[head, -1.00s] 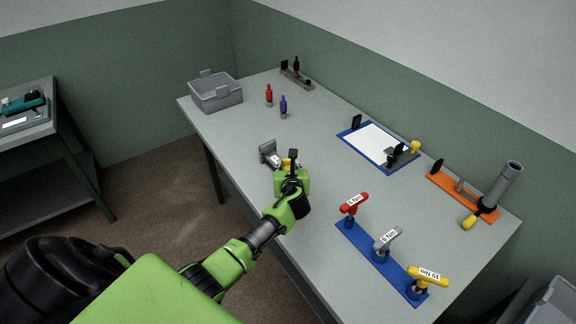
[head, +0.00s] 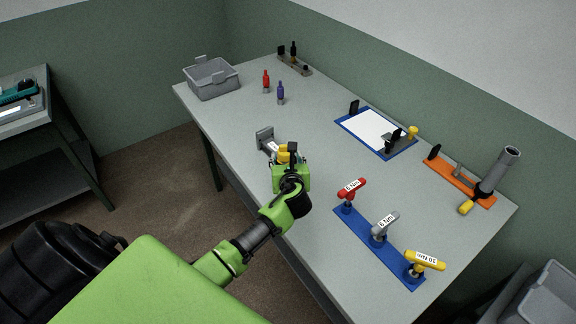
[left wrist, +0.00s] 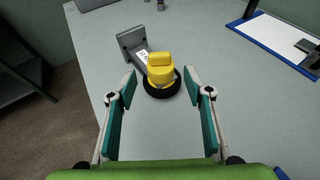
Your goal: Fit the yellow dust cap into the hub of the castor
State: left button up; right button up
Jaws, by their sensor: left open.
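The castor has a grey bracket (left wrist: 134,46) with a white label and a black wheel (left wrist: 162,90). The yellow dust cap (left wrist: 159,69) sits at the wheel's hub side, with its raised grip tab facing up. Whether it is fully seated cannot be told. My left gripper (left wrist: 160,78) is open, its teal-padded fingers apart on either side of the cap and wheel, with visible gaps. In the head view my left gripper (head: 291,162) is just in front of the castor (head: 266,141) and partly hides it. My right gripper is not in view.
A blue rack (head: 378,247) with red, grey and yellow torque handles is to the right of my left arm.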

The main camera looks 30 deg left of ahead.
pick_arm(q)
jog(key=v, duration=0.6)
jog(key=shift+s+d, duration=0.15)
jog(key=shift+s, duration=0.05)
